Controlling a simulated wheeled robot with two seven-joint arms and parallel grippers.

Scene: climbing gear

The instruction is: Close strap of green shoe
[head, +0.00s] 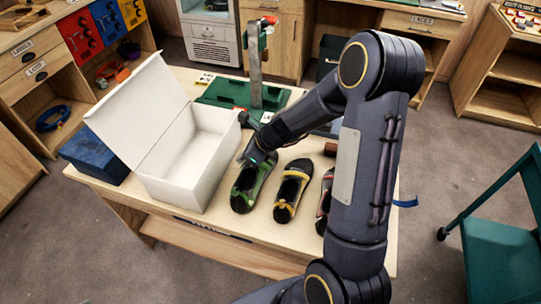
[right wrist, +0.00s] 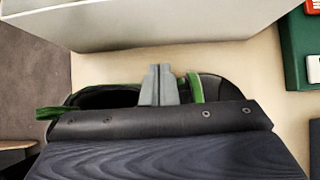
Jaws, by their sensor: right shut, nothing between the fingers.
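The green shoe (head: 243,197) is black with green trim and lies on the table beside the open white box. My right gripper (head: 252,160) is at the shoe's upper, over its opening and strap area. In the right wrist view my shut fingers (right wrist: 159,84) are in front of the shoe, next to a green strap (right wrist: 194,87). They hold nothing. Whether they touch the strap, and whether the strap is fastened, I cannot tell. Part of the shoe is hidden by my gripper body. My left gripper is not in view.
The open white box (head: 207,167) stands left of the shoe. A yellow-trimmed shoe (head: 291,190) and a red-trimmed shoe (head: 325,195), partly hidden by my arm, lie to the right. A green base with an upright post (head: 256,75) stands behind. A blue box (head: 92,155) is at the left edge.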

